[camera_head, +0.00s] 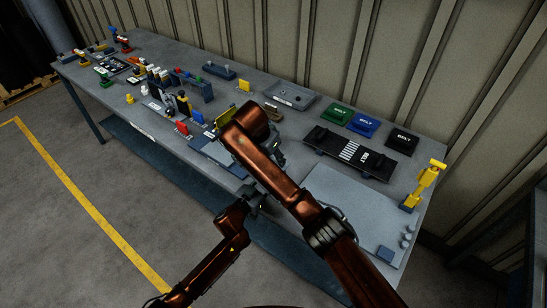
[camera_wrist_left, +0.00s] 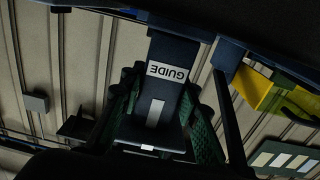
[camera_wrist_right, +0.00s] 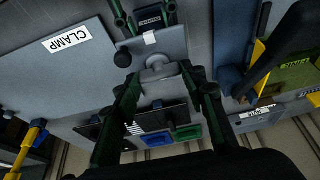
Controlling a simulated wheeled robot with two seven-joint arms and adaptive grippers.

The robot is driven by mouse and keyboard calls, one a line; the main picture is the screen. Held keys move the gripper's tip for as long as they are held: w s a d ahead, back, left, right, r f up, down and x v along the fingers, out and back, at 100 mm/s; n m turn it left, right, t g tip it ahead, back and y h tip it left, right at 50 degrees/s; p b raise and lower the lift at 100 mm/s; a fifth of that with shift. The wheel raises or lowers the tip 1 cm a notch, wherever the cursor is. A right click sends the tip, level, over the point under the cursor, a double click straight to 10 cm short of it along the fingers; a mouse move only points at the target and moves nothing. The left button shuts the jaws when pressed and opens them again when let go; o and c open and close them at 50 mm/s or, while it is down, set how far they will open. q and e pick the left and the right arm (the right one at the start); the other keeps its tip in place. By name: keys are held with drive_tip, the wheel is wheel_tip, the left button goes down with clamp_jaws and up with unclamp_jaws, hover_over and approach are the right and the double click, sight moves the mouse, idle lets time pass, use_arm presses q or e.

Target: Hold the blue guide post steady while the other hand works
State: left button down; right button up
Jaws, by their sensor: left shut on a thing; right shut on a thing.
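The dark blue guide post (camera_wrist_left: 165,62), labelled GUIDE, stands between the green-lined fingers of my left gripper (camera_wrist_left: 157,104) in the left wrist view. The gripper is shut on it. In the head view my left gripper (camera_head: 254,200) is at the bench's front edge, and my right arm hides most of the post. My right gripper (camera_wrist_right: 160,88) is shut on a grey rounded handle (camera_wrist_right: 157,70) in the right wrist view. The post's end (camera_wrist_right: 150,17) shows there between the left fingers, close to the handle. A grey plate labelled CLAMP (camera_wrist_right: 62,62) lies beside it.
Green (camera_head: 336,113), blue (camera_head: 362,124) and black (camera_head: 402,140) BELT packs lie at the back of the bench. A black tray (camera_head: 340,148) is in front of them. A yellow stand (camera_head: 425,182) is at the right end. Many small parts crowd the left half.

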drive_tip(key=o, duration=1.2)
drive_tip(key=shift+r, duration=0.1)
drive_tip(key=shift+a+r, duration=0.15)
drive_tip(key=shift+r, duration=0.45)
drive_tip(key=s+a, duration=0.7)
drive_tip(key=s, duration=0.3)
drive_tip(key=shift+f, duration=0.15)
drive_tip(key=shift+a, duration=0.1)
